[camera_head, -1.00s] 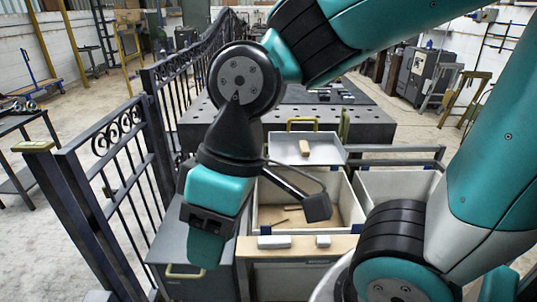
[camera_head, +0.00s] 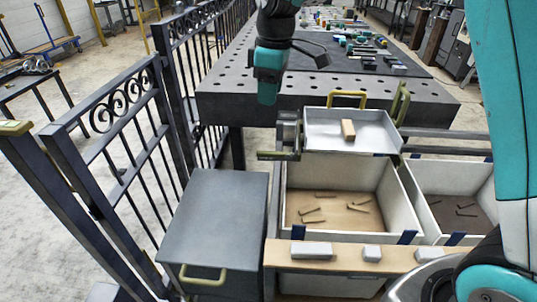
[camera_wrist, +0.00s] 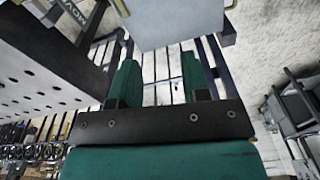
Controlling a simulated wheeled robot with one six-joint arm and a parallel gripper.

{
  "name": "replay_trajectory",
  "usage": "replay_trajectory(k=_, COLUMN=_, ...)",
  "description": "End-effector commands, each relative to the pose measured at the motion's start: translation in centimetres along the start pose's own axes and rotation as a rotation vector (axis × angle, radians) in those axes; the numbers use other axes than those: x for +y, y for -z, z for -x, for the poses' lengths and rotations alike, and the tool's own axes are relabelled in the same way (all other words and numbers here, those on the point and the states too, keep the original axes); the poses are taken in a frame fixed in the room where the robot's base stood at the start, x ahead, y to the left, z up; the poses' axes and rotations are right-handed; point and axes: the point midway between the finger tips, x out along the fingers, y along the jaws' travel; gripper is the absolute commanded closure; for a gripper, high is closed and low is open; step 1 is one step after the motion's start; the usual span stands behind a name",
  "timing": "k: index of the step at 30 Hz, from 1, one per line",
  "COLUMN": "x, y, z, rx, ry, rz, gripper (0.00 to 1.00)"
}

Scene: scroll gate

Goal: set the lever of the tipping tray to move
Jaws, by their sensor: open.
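The tipping tray (camera_head: 325,142) is a shallow light-grey tray above the left white bin, with a wooden block (camera_head: 348,129) lying in it. At its left side is a grey mount with an olive-ended lever (camera_head: 279,155), lying roughly level. A plate with letters reading "MOV" (camera_wrist: 73,14) shows, partly cut off, at the top left in the wrist view. My gripper (camera_head: 268,97) hangs above and left of the tray, in front of the perforated table, apart from the lever. The wrist view shows its teal fingers (camera_wrist: 160,78) spread with nothing between them.
A dark perforated table (camera_head: 310,96) stands behind the tray. A grey cabinet (camera_head: 215,215) stands at the left, beside a dark metal fence (camera_head: 105,165). White bins (camera_head: 405,205) hold small rods. A wooden ledge (camera_head: 340,257) in front carries small light blocks.

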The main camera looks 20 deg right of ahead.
Motion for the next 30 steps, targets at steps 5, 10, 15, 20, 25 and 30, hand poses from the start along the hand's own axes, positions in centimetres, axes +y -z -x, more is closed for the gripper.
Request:
replay_trajectory(k=5, x=6.6, y=1.8, z=-4.7, rx=-0.060, ry=-0.011, rz=0.099, gripper=0.57)
replay_trajectory(k=10, x=8.9, y=2.3, z=-6.4, rx=-0.081, ry=-0.012, rz=0.143, gripper=0.57)
replay_trajectory(k=15, x=9.1, y=2.2, z=-8.1, rx=-0.085, ry=-0.010, rz=0.151, gripper=0.57)
replay_trajectory(k=20, x=9.1, y=1.9, z=-11.3, rx=-0.085, ry=-0.008, rz=0.150, gripper=0.57)
replay_trajectory(k=25, x=9.2, y=1.6, z=-15.2, rx=-0.085, ry=-0.008, rz=0.149, gripper=0.57)
replay_trajectory(k=30, x=9.3, y=1.3, z=-19.0, rx=-0.084, ry=-0.009, rz=0.149, gripper=0.57)
